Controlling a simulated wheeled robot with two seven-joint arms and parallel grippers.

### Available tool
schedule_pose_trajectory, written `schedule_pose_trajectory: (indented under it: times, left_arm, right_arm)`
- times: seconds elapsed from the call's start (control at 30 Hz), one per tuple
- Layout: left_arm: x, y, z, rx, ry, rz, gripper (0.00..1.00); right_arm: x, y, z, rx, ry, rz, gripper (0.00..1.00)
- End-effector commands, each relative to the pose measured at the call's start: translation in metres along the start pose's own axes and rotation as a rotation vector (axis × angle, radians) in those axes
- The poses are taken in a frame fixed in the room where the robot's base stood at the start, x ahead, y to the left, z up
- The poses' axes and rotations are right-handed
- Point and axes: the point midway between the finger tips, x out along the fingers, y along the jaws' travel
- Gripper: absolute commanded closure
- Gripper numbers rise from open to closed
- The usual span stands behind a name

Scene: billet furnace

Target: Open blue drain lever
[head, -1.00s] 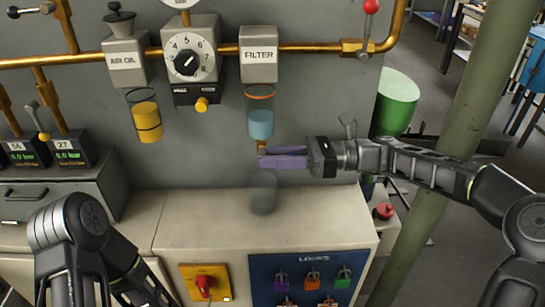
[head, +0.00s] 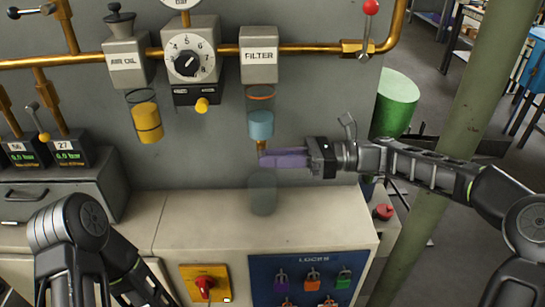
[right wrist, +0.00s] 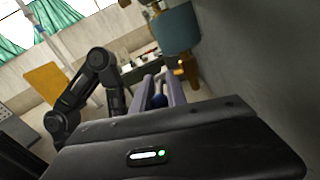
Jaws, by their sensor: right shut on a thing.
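The filter (head: 259,57) hangs on the brass pipe, with a clear bowl of blue liquid (head: 261,124) below it. A brass drain fitting (head: 261,146) sticks down from the bowl; it also shows in the right wrist view (right wrist: 187,68). My right gripper (head: 267,159) reaches in from the right just below this fitting, its purple-grey fingers shut on the blue drain lever. The lever's dark blue rounded part (right wrist: 159,98) shows between the fingers in the right wrist view. In the head view the fingers hide the lever. My left gripper is out of view.
A clear cup (head: 263,193) stands on the beige cabinet top (head: 200,225) right below the gripper. The grey panel wall is close behind. The air oil unit (head: 125,60) and regulator (head: 190,60) are to the left, a green cylinder (head: 396,102) to the right.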

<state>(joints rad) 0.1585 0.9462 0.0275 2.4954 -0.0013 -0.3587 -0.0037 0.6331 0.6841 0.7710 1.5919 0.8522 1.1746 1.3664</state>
Motion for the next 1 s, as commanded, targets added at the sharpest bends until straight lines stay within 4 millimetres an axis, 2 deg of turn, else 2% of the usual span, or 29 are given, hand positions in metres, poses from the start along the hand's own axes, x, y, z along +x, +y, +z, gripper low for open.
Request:
schedule_pose_trajectory:
  times: [0.37, 1.0]
  left_arm:
    - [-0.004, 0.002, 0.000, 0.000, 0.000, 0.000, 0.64]
    - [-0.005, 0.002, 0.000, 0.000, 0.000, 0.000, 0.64]
  right_arm:
    - [0.000, -0.001, -0.002, 0.004, -0.115, 0.022, 1.00]
    - [0.003, -0.003, -0.013, 0.002, -0.540, 0.106, 1.00]
